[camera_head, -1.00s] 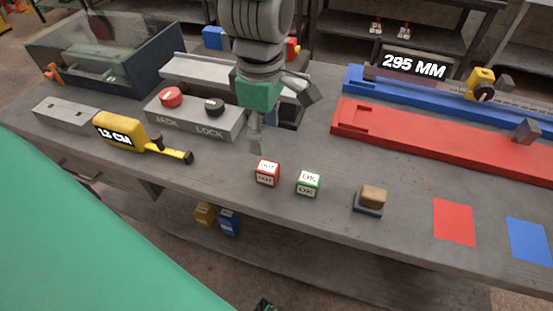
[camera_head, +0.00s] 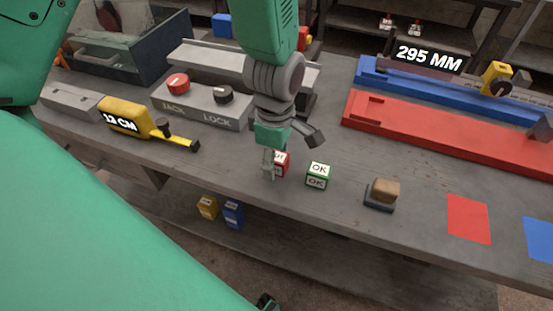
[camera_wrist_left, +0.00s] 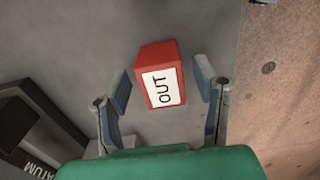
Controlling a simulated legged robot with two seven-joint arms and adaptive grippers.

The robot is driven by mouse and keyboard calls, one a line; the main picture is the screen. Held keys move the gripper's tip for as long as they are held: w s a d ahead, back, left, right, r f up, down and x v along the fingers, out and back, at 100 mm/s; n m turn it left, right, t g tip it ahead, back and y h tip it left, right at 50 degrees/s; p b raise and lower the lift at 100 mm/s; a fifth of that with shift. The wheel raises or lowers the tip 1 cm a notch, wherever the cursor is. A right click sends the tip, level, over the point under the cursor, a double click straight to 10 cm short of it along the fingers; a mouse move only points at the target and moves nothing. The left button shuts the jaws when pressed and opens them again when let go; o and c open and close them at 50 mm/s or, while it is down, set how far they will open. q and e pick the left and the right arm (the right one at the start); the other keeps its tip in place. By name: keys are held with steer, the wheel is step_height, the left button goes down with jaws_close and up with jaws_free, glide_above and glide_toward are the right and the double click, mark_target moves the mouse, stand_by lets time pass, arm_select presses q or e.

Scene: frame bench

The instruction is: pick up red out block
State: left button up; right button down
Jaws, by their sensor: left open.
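The red OUT block (camera_head: 283,163) sits on the bench, partly hidden behind my left gripper (camera_head: 270,168) in the head view. In the left wrist view the red OUT block (camera_wrist_left: 160,75) lies between the two fingertips of my left gripper (camera_wrist_left: 163,85), its white OUT label facing the camera. The fingers are open, one on each side, with a gap visible on both sides. My right gripper does not show clearly in any view.
A green OK block (camera_head: 318,175) stands just right of the red one. A brown-topped block (camera_head: 382,193) sits further right, before a red mat (camera_head: 468,219). A yellow tape measure (camera_head: 125,116) and JACK LOCK box (camera_head: 200,108) are at left. The bench's front edge is near.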

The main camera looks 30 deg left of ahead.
arm_select(q)
steer(key=shift+s+d+r, duration=0.1)
steer(key=c, duration=1)
steer(key=shift+d, duration=0.15)
jaws_close()
steer(key=shift+c, duration=1.2)
jaws_free()
steer(key=shift+d, duration=0.15)
steer(key=shift+r, duration=0.1)
